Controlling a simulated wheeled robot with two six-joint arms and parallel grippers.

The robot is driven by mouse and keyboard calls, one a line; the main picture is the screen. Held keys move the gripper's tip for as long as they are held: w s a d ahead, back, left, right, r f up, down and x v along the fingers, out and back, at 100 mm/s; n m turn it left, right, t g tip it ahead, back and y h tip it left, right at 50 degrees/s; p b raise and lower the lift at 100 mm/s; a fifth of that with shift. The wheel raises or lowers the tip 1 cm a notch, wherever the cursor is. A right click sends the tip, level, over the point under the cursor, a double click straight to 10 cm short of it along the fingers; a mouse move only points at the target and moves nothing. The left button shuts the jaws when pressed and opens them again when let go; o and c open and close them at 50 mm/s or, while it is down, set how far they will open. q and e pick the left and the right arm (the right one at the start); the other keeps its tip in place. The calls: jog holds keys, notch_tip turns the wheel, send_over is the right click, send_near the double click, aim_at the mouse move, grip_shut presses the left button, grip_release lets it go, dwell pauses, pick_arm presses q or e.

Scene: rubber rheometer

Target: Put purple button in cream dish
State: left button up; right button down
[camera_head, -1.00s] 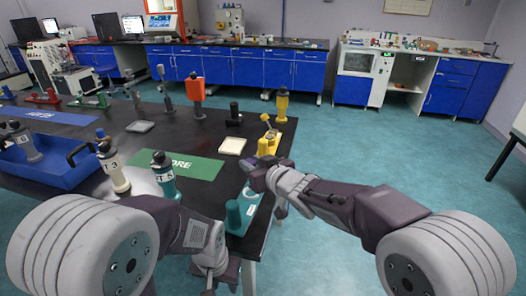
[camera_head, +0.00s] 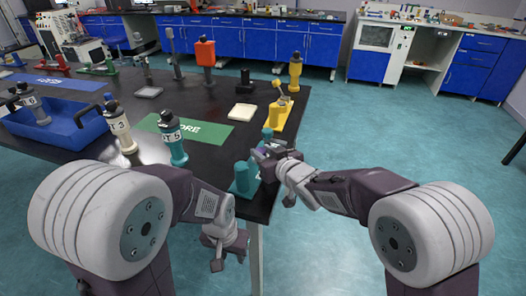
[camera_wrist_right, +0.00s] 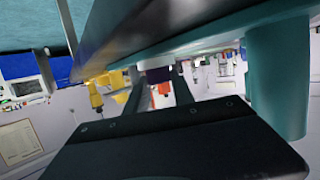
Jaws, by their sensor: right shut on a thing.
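The cream dish (camera_head: 241,112) is a small flat square on the black table, just right of the green mat. My right gripper (camera_head: 262,152) is at the table's right edge, at the teal stand (camera_head: 244,180), nearer me than the dish. In the right wrist view the right gripper (camera_wrist_right: 158,88) is shut on the purple button (camera_wrist_right: 158,75), which shows between its fingertips. Whether the button touches the stand is unclear. My left gripper (camera_head: 228,258) hangs low in front of the table edge, apart from the objects; its jaw opening is unclear.
A yellow stand (camera_head: 280,112) is right of the dish, with a yellow-topped bottle (camera_head: 295,72) behind it. A green mat (camera_head: 205,130), teal bottle (camera_head: 173,140), cream bottle (camera_head: 120,130) and blue tray (camera_head: 62,130) lie left.

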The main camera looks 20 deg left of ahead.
jog(key=shift+f, duration=0.2)
jog(key=c, duration=1.1)
grip_release()
jog(key=p+v, duration=0.1)
jog(key=v, duration=0.7)
jog(key=shift+a+r+p, duration=0.1)
jog(key=shift+r+p, duration=0.1)
jog(key=shift+p, duration=0.2)
jog(key=shift+s+d+r, duration=0.1)
jog(key=shift+s+d, duration=0.25)
jog(key=shift+d, duration=0.05)
jog(key=shift+d, duration=0.1)
